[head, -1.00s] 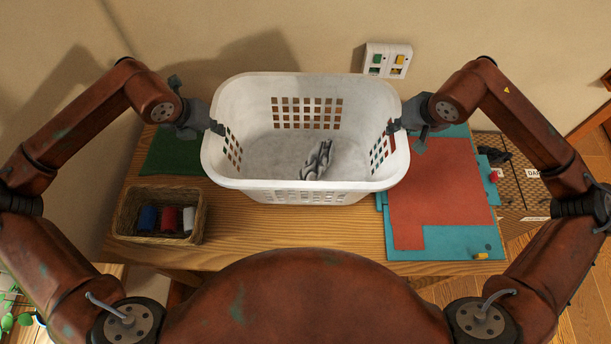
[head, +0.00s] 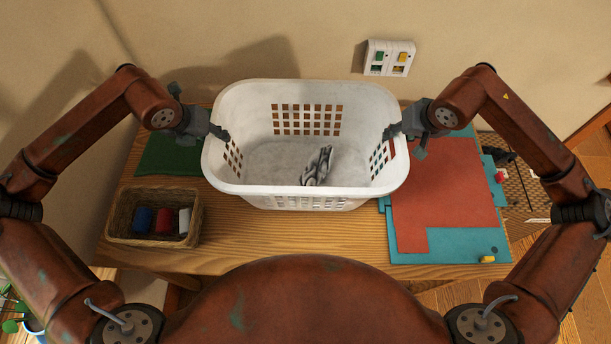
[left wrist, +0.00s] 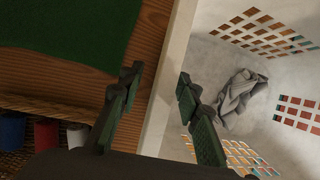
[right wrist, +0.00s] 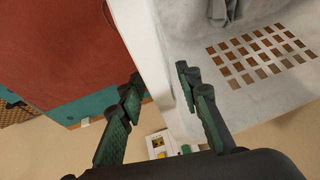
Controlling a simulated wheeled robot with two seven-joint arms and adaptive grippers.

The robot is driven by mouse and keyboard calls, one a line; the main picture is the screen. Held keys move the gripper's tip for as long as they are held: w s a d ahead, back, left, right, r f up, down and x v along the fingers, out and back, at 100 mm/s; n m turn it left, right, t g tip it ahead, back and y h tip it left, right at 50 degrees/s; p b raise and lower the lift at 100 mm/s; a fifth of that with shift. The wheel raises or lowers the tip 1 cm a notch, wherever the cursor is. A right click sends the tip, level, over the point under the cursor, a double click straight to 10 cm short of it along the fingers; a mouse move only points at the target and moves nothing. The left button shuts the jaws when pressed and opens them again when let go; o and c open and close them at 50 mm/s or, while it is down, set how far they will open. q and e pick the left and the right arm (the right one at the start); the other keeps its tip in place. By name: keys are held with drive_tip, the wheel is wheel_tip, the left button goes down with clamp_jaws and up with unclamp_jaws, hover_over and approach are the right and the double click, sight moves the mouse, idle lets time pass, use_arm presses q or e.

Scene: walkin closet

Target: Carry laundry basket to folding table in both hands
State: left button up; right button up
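The white laundry basket (head: 305,187) stands upright on the wooden folding table (head: 270,235), apparently resting on it. A grey crumpled cloth (head: 317,166) lies inside; it also shows in the left wrist view (left wrist: 243,97). My left gripper (head: 220,132) is at the basket's left rim, and my right gripper (head: 392,131) is at its right rim. In the left wrist view, the spread fingers (left wrist: 160,82) straddle the rim, with a gap on the outer side. In the right wrist view, the fingers (right wrist: 160,84) are also apart, one each side of the rim. The basket's underside is hidden.
A wicker tray (head: 153,238) with several coloured spools sits at the table's left front, below a green cloth (head: 165,157). A red sheet (head: 445,190) on a teal mat (head: 460,246) lies to the right. A switch plate (head: 389,58) is on the wall behind.

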use_arm(q)
drive_tip(key=shift+r, duration=0.1)
use_arm(e)
drive_tip(key=shift+a, duration=0.1)
drive_tip(key=shift+s+r, duration=0.15)
drive_tip(key=shift+r, duration=0.4)
use_arm(q)
drive_tip(key=v, duration=1.1)
drive_tip(key=shift+s+r, duration=0.2)
drive_tip(key=shift+r, duration=0.1)
use_arm(e)
drive_tip(key=v, duration=1.1)
